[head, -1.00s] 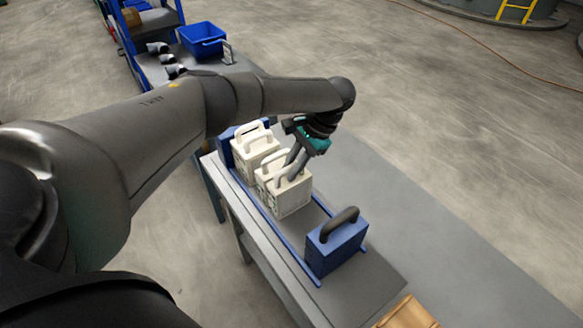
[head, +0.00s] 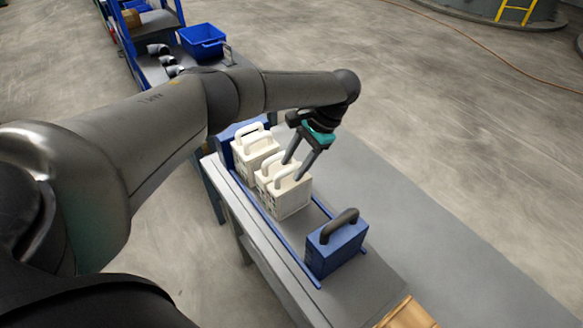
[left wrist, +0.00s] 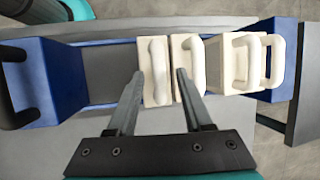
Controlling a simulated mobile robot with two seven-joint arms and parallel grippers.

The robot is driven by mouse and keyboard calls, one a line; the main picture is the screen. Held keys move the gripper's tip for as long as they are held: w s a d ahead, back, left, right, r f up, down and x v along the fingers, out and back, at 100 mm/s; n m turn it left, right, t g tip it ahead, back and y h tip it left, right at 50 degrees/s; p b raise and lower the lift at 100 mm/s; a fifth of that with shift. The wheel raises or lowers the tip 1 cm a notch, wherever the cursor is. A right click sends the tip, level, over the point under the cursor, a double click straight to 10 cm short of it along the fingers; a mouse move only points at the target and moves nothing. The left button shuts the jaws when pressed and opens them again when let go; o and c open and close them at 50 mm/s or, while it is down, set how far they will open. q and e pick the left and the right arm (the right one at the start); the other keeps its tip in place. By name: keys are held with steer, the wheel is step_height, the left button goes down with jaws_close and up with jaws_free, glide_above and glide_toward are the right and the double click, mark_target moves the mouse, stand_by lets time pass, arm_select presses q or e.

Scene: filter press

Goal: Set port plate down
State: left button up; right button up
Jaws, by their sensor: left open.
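The white plate nearest the gap (left wrist: 156,92), which I take for the port plate, stands upright on the blue-railed rack, and shows in the head view (head: 293,203). Its white loop handle (left wrist: 157,62) is on top. My left gripper (left wrist: 160,76) is open, its two fingers spread on either side of this handle; it also shows in the head view (head: 291,169). A second white plate (left wrist: 184,90) stands close beside it. Whether the fingers touch either plate cannot be told. My right gripper is not in view.
More white plates (head: 249,167) stand behind, by a blue end block (head: 225,154). A blue block with a black handle (head: 334,252) stands at the rack's near end, with an open gap before the white plates. A blue bin (head: 203,42) is on the far bench.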

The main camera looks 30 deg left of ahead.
arm_select(q)
steer(key=v, duration=1)
